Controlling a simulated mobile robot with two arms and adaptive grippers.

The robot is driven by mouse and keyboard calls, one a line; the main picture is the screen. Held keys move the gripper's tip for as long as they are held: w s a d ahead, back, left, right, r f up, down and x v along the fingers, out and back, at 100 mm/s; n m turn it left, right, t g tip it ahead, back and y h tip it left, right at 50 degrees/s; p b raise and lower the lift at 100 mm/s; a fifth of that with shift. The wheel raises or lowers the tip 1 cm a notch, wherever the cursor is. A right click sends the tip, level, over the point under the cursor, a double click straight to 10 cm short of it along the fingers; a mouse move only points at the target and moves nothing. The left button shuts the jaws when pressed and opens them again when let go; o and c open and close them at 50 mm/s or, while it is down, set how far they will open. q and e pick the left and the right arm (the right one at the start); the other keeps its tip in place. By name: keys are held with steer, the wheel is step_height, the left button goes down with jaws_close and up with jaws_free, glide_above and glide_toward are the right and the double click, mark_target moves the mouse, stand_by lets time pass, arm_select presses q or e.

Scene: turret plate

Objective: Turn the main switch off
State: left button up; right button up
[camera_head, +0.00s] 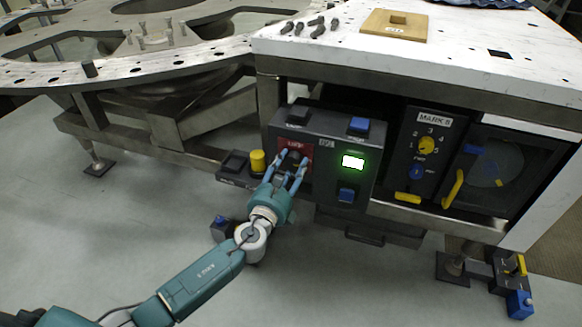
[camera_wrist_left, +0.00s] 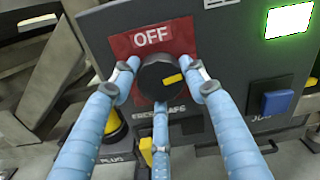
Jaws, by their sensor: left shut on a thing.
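The main switch (camera_wrist_left: 159,76) is a round black knob with a yellow mark, on a red plate (camera_wrist_left: 124,45) with the word OFF above it. In the left wrist view the yellow mark points to the right, not up at OFF. My left gripper (camera_wrist_left: 160,85) has its blue fingers around the knob and is shut on it. In the head view the red plate (camera_head: 306,148) is on the front of a dark control box, and my left gripper (camera_head: 289,163) reaches it from below, partly covering the knob. My right gripper is not in view.
The control box (camera_head: 327,181) has a lit green display (camera_head: 353,162) and a blue button (camera_head: 347,195). A yellow plug (camera_head: 257,161) stands close to the left of my gripper. A MARK 5 panel (camera_head: 424,146) is to the right.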

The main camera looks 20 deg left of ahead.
arm_select(q)
steer(key=n, duration=0.2)
steer(key=n+b, duration=0.1)
steer(key=n, duration=0.2)
steer(key=n+b, duration=0.1)
steer(key=n, duration=0.1)
steer(key=shift+s+d+f, duration=0.1)
steer(key=shift+d+f, duration=0.05)
steer(key=shift+f, duration=0.1)
steer(key=shift+n+b, duration=0.4)
steer(key=shift+n, duration=0.7)
steer(key=shift+r+n, duration=0.1)
steer(key=shift+n, duration=1.7)
steer(key=n, duration=0.3)
steer(key=shift+n, duration=0.4)
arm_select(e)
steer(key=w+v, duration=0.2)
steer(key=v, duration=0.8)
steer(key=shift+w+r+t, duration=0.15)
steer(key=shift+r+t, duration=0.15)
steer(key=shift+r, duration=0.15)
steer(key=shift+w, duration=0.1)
